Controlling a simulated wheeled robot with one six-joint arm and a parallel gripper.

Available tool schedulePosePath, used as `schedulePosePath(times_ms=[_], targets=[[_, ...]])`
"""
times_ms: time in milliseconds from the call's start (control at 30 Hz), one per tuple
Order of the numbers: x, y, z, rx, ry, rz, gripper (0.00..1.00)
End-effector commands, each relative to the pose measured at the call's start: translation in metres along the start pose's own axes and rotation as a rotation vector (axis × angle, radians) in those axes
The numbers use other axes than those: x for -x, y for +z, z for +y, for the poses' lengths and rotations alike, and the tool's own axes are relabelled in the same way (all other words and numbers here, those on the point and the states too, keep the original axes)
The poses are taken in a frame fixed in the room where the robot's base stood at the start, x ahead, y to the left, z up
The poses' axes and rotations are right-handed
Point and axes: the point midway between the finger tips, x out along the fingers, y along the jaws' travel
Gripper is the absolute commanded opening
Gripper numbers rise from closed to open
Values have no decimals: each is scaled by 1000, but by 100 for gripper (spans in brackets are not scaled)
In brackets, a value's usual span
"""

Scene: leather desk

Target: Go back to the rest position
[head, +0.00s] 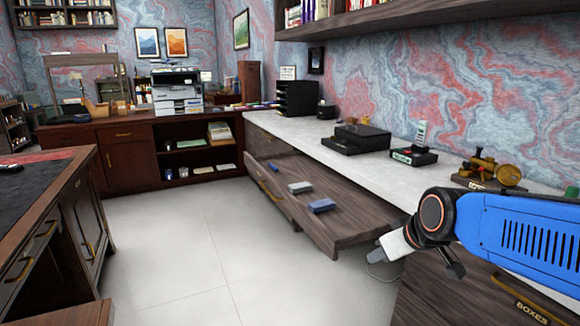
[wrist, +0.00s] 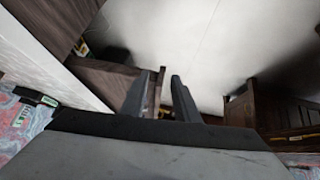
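My gripper (head: 374,258) is at the right of the head view, at the end of my blue arm. It hangs in front of the white-topped counter, close to the front right corner of an open drawer (head: 345,225). In the wrist view, the two dark fingers of my gripper (wrist: 162,76) stand apart with nothing between them. Part of the drawer (wrist: 112,82) shows behind and beside the fingers. Whether the gripper touches the drawer cannot be told.
The drawer holds a blue box (head: 321,205), a grey-white box (head: 299,187) and a small blue item (head: 275,166). The counter (head: 330,150) bears a black box, a stamp-like item and a brass device. A dark desk (head: 50,210) stands left. The floor (head: 190,250) between is clear.

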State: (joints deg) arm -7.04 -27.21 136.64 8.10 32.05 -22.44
Motion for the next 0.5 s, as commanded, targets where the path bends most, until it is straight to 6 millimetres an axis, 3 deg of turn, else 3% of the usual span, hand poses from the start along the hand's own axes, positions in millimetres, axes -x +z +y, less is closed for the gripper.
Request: schedulePosePath(times_ms=[100,300,500], targets=[[25,47,0,-92,15,-66,28],[59,124,-4,-247,54,-181,28],[78,173,-9,-353,91,-256,28]])
